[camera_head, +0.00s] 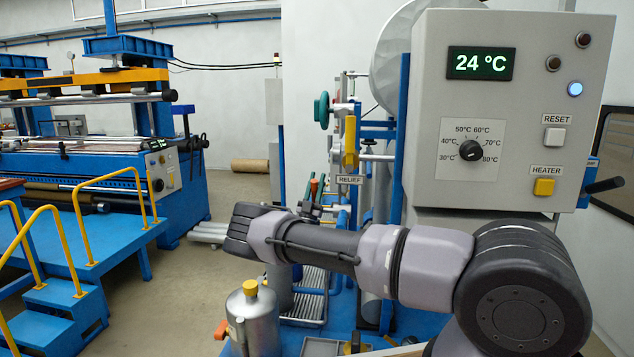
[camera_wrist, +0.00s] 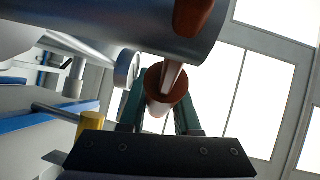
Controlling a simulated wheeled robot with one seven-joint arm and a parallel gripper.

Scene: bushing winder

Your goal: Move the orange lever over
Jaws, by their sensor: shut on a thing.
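The orange lever (camera_wrist: 168,92) fills the space between my gripper's green fingers in the wrist view. My gripper (camera_wrist: 160,108) is shut on its rounded end. A metal stem runs from the lever up toward a large grey cylinder (camera_wrist: 110,28). My forearm hides most of what lies there, and the gripper is hard to make out.
A metal canister (camera_head: 256,318) with a yellow cap and an orange handle (camera_head: 221,329) stands below my arm. The control box (camera_head: 512,110) reads 24 °C at the right. A yellow handle (camera_head: 350,142) hangs above the RELIEF label. Another orange part (camera_wrist: 194,14) shows on the cylinder.

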